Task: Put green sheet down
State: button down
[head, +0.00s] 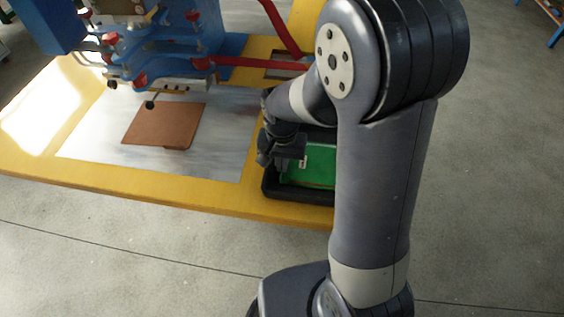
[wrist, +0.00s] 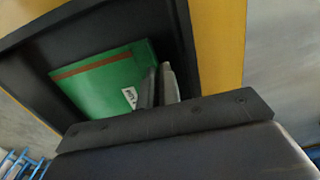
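The green sheet (wrist: 105,82) is flat, with a brown-red strip along one edge and a small white label. It lies in or just over the black tray (wrist: 182,38); I cannot tell whether it touches the tray floor. In the head view the sheet (head: 312,165) is partly hidden by my arm. My gripper (wrist: 158,84) is at the sheet's edge near the label, its two fingers close together with the sheet's edge seemingly between them. In the head view my gripper (head: 279,163) is over the tray's left side (head: 269,185).
A brown sheet (head: 165,125) lies on a grey metal plate (head: 100,150) left of the tray. A blue machine with red knobs (head: 140,40) stands behind it. The yellow table (head: 130,182) has a free front edge. Red bars (head: 250,63) run behind my arm.

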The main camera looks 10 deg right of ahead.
jog(key=shift+f, duration=0.1)
jog(key=c, duration=2.1)
grip_release()
jog(key=shift+f, duration=0.1)
jog(key=o, duration=0.5)
jog(key=shift+c, duration=0.2)
notch_tip(320, 180, up, 12)
jog(key=p, duration=0.1)
jog(key=shift+r+p, duration=0.25)
jog(key=shift+p, duration=0.1)
jog(key=shift+f+b, duration=0.65)
jog(key=shift+f, duration=4)
